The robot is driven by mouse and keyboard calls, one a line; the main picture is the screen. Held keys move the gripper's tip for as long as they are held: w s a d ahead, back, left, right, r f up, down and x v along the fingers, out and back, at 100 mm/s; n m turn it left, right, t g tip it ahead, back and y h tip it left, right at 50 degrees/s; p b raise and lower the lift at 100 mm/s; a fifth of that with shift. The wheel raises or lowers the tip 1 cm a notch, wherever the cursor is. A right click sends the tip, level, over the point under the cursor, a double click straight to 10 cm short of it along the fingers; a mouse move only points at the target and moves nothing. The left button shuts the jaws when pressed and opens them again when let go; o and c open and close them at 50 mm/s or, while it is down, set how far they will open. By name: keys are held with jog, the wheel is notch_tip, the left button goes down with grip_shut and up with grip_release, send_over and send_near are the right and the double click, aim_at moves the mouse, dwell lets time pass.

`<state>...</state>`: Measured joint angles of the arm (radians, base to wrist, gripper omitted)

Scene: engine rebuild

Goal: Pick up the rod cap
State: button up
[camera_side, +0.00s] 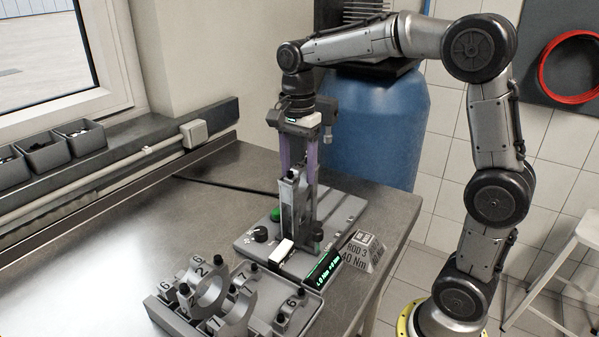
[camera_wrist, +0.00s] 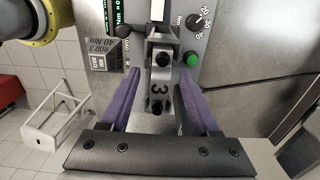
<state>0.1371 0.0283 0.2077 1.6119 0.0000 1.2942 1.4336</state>
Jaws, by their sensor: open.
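My gripper (camera_side: 299,172) points down over the torque station, its two purple fingers apart. In the wrist view, my gripper (camera_wrist: 157,76) has one finger on each side of a grey metal part marked 3 (camera_wrist: 160,88), with gaps visible beside it. This part stands upright in the station and also shows in the side view (camera_side: 291,196), partly hidden by the fingers. I cannot tell where the cap ends and the rod begins.
The station (camera_side: 258,246) has a black knob (camera_side: 260,234), a green button (camera_side: 275,214) and a lit display (camera_side: 322,268). A "ROD 3 40 Nm" sign (camera_side: 362,252) stands beside it near the bench edge. The bench's left side is clear. A blue barrel (camera_side: 372,130) stands behind.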

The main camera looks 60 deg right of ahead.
grip_shut()
dwell(0.3)
dwell(0.3)
